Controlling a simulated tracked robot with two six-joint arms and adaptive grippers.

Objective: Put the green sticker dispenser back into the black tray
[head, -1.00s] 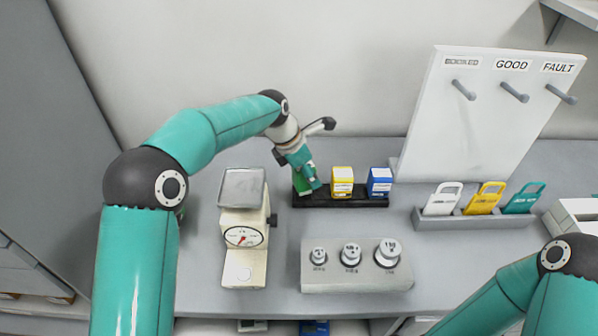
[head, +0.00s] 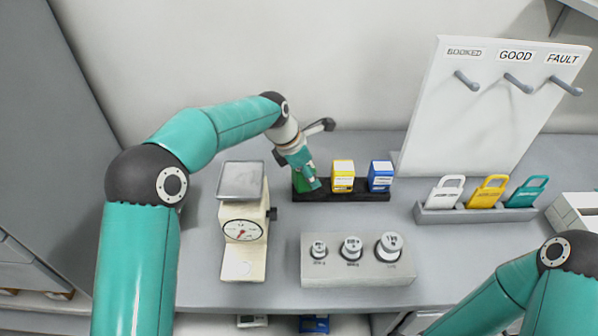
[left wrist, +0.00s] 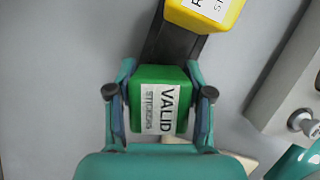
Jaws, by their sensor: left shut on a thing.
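The green sticker dispenser (left wrist: 158,100) has a white label reading VALID STICKERS. My left gripper (left wrist: 159,98) is shut on it, one finger on each side. In the head view the green dispenser (head: 299,184) is mostly hidden behind my left gripper (head: 312,181). It is at the left end of the black tray (head: 350,195), beside the yellow dispenser (head: 343,176). I cannot tell whether its base touches the tray floor. The black tray also shows in the left wrist view (left wrist: 172,46), running up from the green dispenser. My right gripper is out of view.
A blue dispenser (head: 380,176) stands at the tray's right end. A scale (head: 242,225) stands left of the tray. A weight block (head: 357,265) is in front. A tag rack (head: 475,215) and a pegboard (head: 492,105) are to the right.

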